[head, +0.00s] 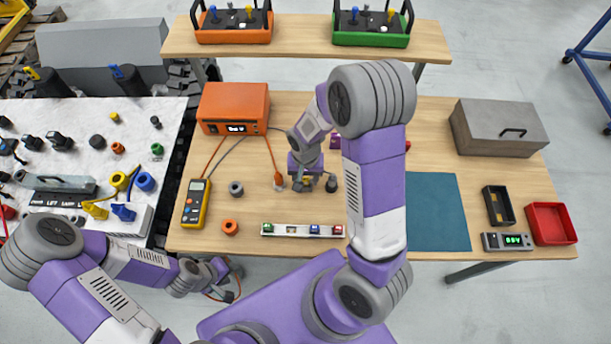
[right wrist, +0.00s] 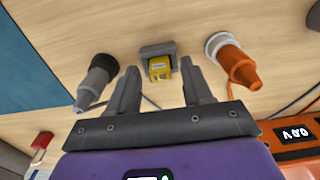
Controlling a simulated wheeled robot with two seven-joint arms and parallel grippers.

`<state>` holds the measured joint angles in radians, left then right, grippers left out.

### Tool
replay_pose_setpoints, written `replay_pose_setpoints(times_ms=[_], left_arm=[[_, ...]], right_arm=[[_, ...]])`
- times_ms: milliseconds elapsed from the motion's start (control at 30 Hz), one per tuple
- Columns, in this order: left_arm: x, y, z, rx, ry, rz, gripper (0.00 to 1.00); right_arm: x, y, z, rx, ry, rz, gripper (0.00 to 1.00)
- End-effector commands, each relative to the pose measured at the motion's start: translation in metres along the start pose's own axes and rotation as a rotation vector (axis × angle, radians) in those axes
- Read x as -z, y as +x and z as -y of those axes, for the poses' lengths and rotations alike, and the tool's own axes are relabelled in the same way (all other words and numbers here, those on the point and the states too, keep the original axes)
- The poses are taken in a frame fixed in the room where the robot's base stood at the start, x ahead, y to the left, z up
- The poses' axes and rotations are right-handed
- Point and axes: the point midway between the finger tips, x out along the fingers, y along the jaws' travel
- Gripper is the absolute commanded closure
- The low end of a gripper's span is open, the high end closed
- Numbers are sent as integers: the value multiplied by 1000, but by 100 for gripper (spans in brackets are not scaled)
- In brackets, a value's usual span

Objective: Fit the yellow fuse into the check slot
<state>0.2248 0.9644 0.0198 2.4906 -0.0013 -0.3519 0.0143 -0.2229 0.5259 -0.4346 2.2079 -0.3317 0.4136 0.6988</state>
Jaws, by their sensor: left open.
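The yellow fuse (right wrist: 160,69) stands against a small grey holder (right wrist: 158,49) on the table in the right wrist view; I cannot tell whether this holder is the check slot. The fuse also shows small in the head view (head: 307,180), partly hidden by my right gripper. My right gripper (head: 303,186) points down over it, its two fingers apart, one on each side of the fuse with gaps between. My left gripper (head: 226,283) is open and empty in front of the table's near edge, low at the left.
An orange plug (right wrist: 236,62) and a grey plug (right wrist: 96,80) stand close on either side of the fuse. A white rail (head: 288,230) with coloured pieces lies at the near edge. A yellow meter (head: 196,203) lies left. The blue mat (head: 438,212) is clear.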

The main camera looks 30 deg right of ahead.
Motion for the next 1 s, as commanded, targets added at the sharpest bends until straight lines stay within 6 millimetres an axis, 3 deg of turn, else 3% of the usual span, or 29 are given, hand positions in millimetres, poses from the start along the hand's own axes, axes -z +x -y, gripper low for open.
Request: replay_pose_setpoints(times_ms=[267, 367, 700, 1000], left_arm=[[0, -4, -2, 0, 0, 0, 57], [0, -7, -3, 0, 0, 0, 57], [-1, -25, -9, 0, 0, 0, 57], [-1, -30, -11, 0, 0, 0, 57]], right_arm=[[0, -5, 0, 0, 0, 0, 50], [1, -19, 1, 3, -1, -4, 50], [1, -93, 0, 4, -1, -4, 50], [0, -123, 0, 0, -1, -1, 50]])
